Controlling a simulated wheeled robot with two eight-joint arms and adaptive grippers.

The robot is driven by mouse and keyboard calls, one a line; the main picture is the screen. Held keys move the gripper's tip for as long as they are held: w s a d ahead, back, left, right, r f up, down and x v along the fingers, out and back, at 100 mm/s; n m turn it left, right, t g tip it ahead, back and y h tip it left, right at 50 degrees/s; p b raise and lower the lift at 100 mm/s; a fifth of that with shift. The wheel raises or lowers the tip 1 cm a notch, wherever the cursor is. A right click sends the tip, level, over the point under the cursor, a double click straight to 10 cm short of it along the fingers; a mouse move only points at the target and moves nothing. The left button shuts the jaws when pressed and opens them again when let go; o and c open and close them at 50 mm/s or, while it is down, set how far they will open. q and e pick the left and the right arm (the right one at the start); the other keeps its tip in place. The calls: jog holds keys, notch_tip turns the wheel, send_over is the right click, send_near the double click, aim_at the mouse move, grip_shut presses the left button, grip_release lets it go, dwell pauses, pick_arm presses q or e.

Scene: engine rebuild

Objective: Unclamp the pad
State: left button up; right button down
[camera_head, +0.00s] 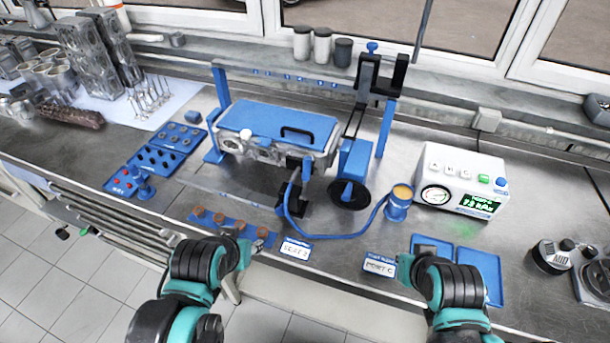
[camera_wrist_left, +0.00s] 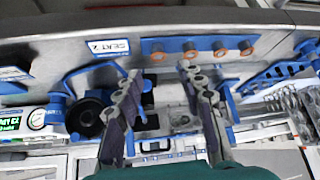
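A blue pad (camera_head: 278,122) with a black handle lies on top of a silver metal head (camera_head: 262,148) in a blue-posted stand (camera_head: 220,112). A black upright lever part (camera_head: 368,75) with a blue knob stands at the stand's right end; whether it is closed I cannot tell. A blue hose (camera_head: 340,234) runs from the stand's front to a blue cup-like fitting (camera_head: 397,204). My left gripper (camera_head: 250,252) is near the bench's front edge, apart from the pad; its fingers are spread and empty in the left wrist view (camera_wrist_left: 160,72). My right gripper (camera_head: 408,263) is by the front-right label, its fingers mostly hidden.
A white gauge box (camera_head: 460,178) with a green display stands right of the stand. A blue strip with copper-coloured rings (camera_head: 222,222) lies in front, with blue trays (camera_head: 160,157) at the left and another blue tray (camera_head: 484,266) at the right. Engine parts fill the far left.

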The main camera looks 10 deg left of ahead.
pick_arm(q)
notch_tip(320, 180, up, 12)
jog(key=m+g+h+p, duration=0.25)
jog(key=m+p, duration=0.25)
jog(key=p, duration=0.3)
send_over(305, 165)
jog(key=s+a, duration=0.1)
jog(key=s, duration=0.1)
jog(key=shift+g, duration=0.35)
jog(key=b+x, duration=0.1)
jog(key=x, duration=0.6)
jog(key=shift+w+f+b, duration=0.1)
jog(key=shift+f+b, duration=0.2)
jog(key=shift+f, duration=0.05)
grip_shut()
